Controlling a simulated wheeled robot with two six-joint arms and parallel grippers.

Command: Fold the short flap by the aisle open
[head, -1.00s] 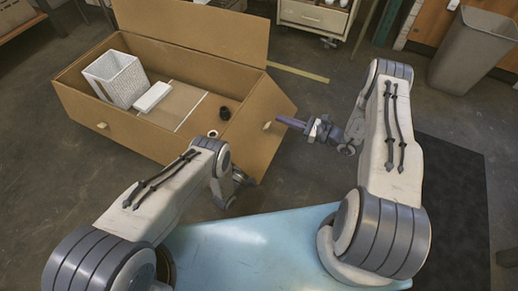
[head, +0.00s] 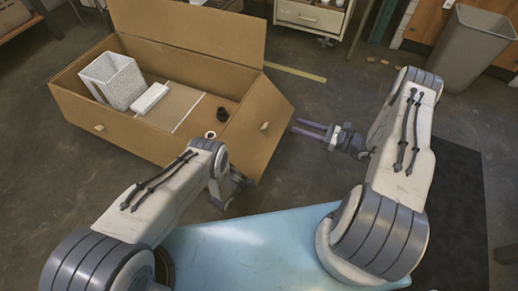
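An open cardboard box (head: 150,151) stands on the floor at the left. A short flap (head: 254,138) with a small pale tab (head: 264,127) slants outward and down at its right end. I cannot tell from the view whether this is the aisle side. My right gripper (head: 307,127) is to the right of this flap, apart from it, its two purple-grey fingers spread and empty. My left arm reaches in front of the box's lower right corner. Its wrist (head: 236,184) is partly visible, but its fingertips are hidden.
The tall long flap (head: 190,27) stands up at the back of the box. Inside are a white basket (head: 112,80), a white block (head: 149,98), and small dark and pale round parts. A blue surface (head: 250,246) lies in front. A grey bin (head: 474,48) stands at the upper right.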

